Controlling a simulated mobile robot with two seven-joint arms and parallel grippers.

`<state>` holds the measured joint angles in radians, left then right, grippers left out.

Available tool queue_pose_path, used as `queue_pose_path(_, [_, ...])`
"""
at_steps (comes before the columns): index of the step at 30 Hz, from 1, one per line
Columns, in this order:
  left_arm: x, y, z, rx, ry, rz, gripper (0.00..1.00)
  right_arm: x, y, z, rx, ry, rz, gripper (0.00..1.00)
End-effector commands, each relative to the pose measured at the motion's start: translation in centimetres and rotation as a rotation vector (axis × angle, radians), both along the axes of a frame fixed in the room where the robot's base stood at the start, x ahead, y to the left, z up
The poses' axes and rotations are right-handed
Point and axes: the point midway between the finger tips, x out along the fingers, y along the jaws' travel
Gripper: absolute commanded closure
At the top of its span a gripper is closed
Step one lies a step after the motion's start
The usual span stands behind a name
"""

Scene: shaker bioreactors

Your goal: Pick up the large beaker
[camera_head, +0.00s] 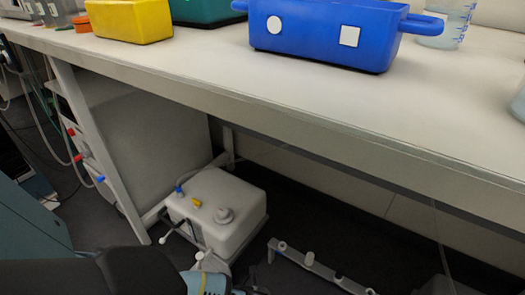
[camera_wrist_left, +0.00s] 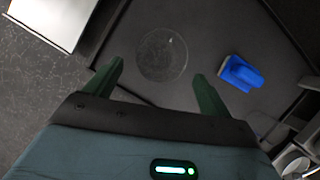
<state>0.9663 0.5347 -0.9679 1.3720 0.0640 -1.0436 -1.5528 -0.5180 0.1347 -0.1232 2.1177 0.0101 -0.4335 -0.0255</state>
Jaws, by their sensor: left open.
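A clear beaker (camera_head: 446,28) with blue graduation marks stands on the white bench at the upper right of the head view; its top is cut off. Another clear vessel (camera_head: 519,103) is mostly cut off at the right edge. I cannot tell which is the large beaker. In the left wrist view my left gripper (camera_wrist_left: 157,69) is open, with nothing between its green fingers. A faint clear round outline (camera_wrist_left: 162,54) shows beyond the fingertips on a dark surface; I cannot tell whether it is a beaker. My right gripper is not in view.
The bench (camera_head: 300,110) holds a blue bin (camera_head: 320,37), a yellow bin (camera_head: 130,20) and a teal bin (camera_head: 208,10). A white container (camera_head: 218,212) sits underneath. The wrist view shows a blue object (camera_wrist_left: 240,74) and a pale box (camera_wrist_left: 55,20).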

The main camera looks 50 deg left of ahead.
Motion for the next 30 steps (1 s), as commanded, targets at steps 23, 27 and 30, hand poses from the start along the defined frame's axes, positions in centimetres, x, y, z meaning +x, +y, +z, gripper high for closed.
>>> queue_pose_path(23, [2.0, 1.6, -5.8, 0.000, 0.002, 0.000, 0.17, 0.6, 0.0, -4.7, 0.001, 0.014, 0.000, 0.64])
queue_pose_path(27, [2.2, 1.7, -6.0, -0.001, 0.001, 0.001, 0.17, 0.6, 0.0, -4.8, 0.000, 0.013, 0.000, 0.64])
queue_pose_path(30, [2.2, 1.7, -5.9, -0.001, -0.001, 0.001, 0.17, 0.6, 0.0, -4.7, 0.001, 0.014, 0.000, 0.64])
